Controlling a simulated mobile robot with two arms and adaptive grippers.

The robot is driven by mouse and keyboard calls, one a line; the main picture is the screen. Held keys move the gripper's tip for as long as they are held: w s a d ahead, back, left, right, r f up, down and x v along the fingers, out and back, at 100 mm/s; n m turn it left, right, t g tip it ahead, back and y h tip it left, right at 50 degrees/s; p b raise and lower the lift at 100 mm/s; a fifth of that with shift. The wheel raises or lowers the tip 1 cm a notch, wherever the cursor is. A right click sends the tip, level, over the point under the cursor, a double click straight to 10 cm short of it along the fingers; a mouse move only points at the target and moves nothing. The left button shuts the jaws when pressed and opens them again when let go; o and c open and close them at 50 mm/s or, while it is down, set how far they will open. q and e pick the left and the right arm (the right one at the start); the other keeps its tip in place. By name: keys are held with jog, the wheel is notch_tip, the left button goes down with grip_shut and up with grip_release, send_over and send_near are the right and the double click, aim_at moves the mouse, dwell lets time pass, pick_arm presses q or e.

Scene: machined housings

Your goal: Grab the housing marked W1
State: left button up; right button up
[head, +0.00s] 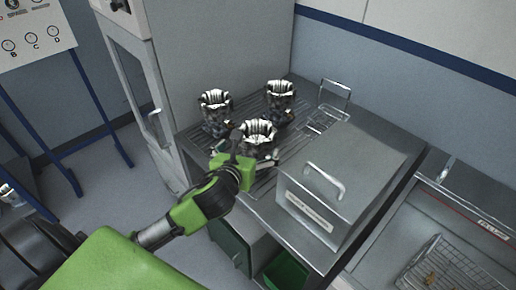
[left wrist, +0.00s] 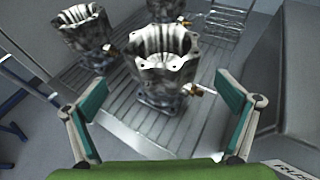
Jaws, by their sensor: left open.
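Three grey machined housings with scalloped open tops stand upright on the slatted metal bench: a front one (head: 258,138), a back left one (head: 215,112) and a back right one (head: 280,102). I cannot read a W1 mark on any of them. My left gripper (head: 248,154) is open and empty, just in front of the front housing. In the left wrist view the front housing (left wrist: 163,65) stands ahead, between and beyond the two teal finger pads (left wrist: 161,97). My right gripper is not in view.
A grey lidded box (head: 345,180) with a handle stands close on the right of the bench. A small wire rack (head: 322,119) lies behind it. A tall grey cabinet (head: 215,50) rises at the back left. A wire basket (head: 445,265) sits in the basin at the right.

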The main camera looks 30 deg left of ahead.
aim_at(261, 134)
pick_arm(q)
jog(key=shift+x, duration=1.05)
jog(key=x, duration=0.1)
jog(key=p+x, duration=0.1)
jog(key=x, duration=0.2)
jog(key=shift+w+d+p, duration=0.25)
jog(key=shift+w+p, duration=0.1)
jog(key=shift+w+f, duration=0.25)
jog(key=shift+w, duration=0.1)
jog(key=shift+a, duration=0.1)
jog(key=c, duration=1.8)
jog(key=shift+r, duration=0.2)
jog(key=shift+c, duration=1.3)
